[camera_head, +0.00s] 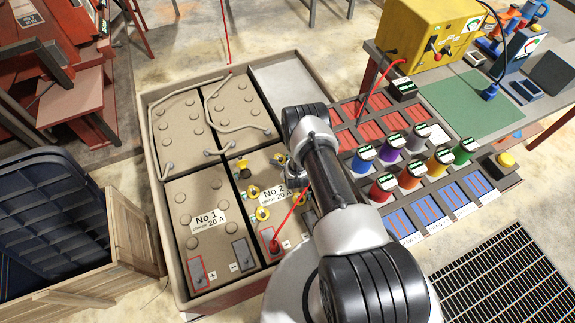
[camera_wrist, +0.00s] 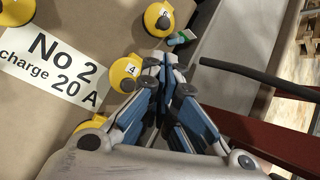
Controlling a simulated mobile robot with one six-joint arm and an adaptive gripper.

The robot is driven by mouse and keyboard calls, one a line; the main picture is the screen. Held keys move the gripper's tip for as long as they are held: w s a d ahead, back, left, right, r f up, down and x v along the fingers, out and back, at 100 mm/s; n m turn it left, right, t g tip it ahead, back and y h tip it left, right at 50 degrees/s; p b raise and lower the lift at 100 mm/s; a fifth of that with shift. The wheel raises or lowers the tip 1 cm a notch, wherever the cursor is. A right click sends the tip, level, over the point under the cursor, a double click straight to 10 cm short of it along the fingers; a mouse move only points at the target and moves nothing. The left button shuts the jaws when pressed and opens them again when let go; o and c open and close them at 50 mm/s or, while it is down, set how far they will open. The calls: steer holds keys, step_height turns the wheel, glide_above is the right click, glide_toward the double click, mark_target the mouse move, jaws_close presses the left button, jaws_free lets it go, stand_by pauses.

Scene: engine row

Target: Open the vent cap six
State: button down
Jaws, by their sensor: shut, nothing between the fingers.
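In the wrist view, vent cap six (camera_wrist: 153,19) is a round yellow cap with a dark centre and a small number tag, on the tan top of battery No 2 (camera_wrist: 60,34). It looks seated, though I cannot tell whether it is latched. Yellow cap four (camera_wrist: 122,74) is nearer, left of my fingertips. My gripper (camera_wrist: 161,66) is shut and empty, its blue-sided fingers together just below cap six in the picture, with no clear contact.
More yellow caps (camera_head: 262,213) stand around the No 2 label. A red cable (camera_head: 291,217) and battery terminals are close by. A dark rod (camera_wrist: 255,82) crosses the wrist view at right. Battery No 1 (camera_head: 188,240) is left; coloured canisters (camera_head: 411,174) stand right.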

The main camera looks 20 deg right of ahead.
mark_target(284, 161)
steer(key=b+x, duration=0.4)
steer(key=x, duration=0.5)
steer(key=shift+s+f+b, duration=0.1)
steer(key=shift+f+b, duration=0.1)
steer(key=shift+b, duration=0.2)
steer(key=shift+w+d+f, duration=0.1)
steer(key=shift+w+f, duration=0.1)
steer(key=shift+w, duration=0.1)
steer(key=shift+w+r, duration=0.15)
steer(key=shift+r, duration=0.45)
steer(key=shift+w+r, duration=0.3)
steer(key=shift+r, duration=0.2)
steer(key=shift+w+r+b, duration=0.9)
steer(key=shift+r, duration=0.1)
steer(key=shift+w+r+g+b, duration=0.45)
steer(key=shift+g+b, duration=0.1)
steer(key=shift+g, duration=0.25)
steer(key=shift+w, duration=0.1)
steer(key=shift+w+r, duration=0.3)
steer(key=shift+w, duration=0.1)
